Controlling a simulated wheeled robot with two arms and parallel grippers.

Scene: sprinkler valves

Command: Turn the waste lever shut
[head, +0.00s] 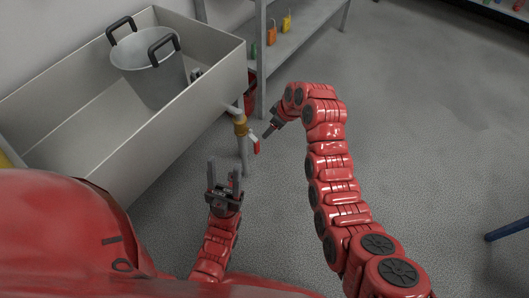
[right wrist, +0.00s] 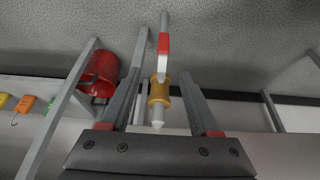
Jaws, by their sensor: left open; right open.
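The waste lever (head: 256,146) has a red grip and a pale shank, and hangs slanting down from a brass valve (head: 240,127) beside the sink. My right gripper (head: 266,133) is open, just right of the lever in the head view. In the right wrist view, the brass valve (right wrist: 159,92) shows between the two open fingers, with the red lever grip (right wrist: 163,43) beyond the fingertips. I cannot tell whether a finger touches the lever. My left gripper (head: 225,178) is open and empty, its fingers pointing up, nearer to me than the valve.
A metal sink (head: 75,140) fills the left, with a pot (head: 150,75) in it. A shelf (head: 310,28) with coloured padlocks stands behind the valve. A red bucket (head: 250,92) is by the shelf post; it also shows in the right wrist view (right wrist: 98,72).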

